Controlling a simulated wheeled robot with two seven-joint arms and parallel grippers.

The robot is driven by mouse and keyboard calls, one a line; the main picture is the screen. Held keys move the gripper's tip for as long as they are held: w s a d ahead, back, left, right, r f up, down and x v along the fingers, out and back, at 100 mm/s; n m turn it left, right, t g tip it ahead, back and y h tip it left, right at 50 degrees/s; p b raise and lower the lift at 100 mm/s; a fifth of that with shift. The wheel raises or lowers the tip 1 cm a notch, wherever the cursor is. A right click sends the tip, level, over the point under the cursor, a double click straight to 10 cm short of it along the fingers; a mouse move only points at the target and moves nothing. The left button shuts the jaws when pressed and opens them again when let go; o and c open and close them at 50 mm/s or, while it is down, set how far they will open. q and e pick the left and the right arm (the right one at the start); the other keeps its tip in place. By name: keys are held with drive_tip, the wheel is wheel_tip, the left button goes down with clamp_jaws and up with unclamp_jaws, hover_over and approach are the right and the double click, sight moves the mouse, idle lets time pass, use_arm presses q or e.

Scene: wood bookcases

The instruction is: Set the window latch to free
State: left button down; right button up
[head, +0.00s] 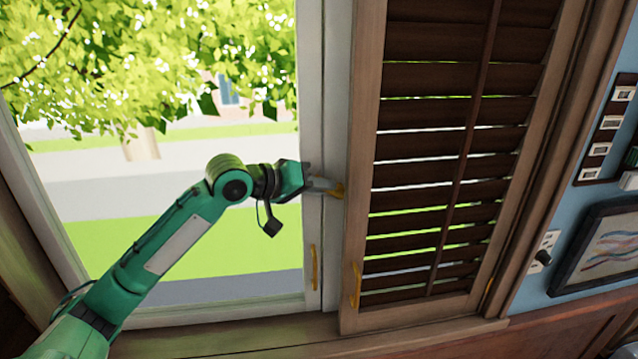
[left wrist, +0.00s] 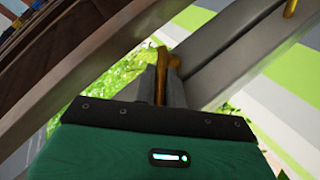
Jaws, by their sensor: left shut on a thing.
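The window latch (head: 339,191) is a small gold-coloured piece on the white window frame, beside the edge of the wooden shutter. My left gripper (head: 326,186) reaches it from the left and is shut on it. In the left wrist view the latch (left wrist: 174,62) stands up between the two grey fingers (left wrist: 160,86), and its upper end shows beyond them. The fingers hide part of the latch, and its exact turn is hard to tell. My right gripper is in neither view.
A gold handle (head: 314,268) is lower on the white window frame (head: 311,90). A framed picture (head: 605,250) hangs on the blue wall at right.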

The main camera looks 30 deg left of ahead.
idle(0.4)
use_arm(q)
drive_tip(key=c, duration=1.7)
unclamp_jaws()
drive_tip(key=shift+c, duration=0.2)
drive_tip(key=shift+s+a, duration=0.2)
drive_tip(key=b+v, duration=0.6)
drive_tip(key=v, duration=0.5)
drive_tip(key=shift+r, duration=0.25)
drive_tip(key=shift+s, duration=0.15)
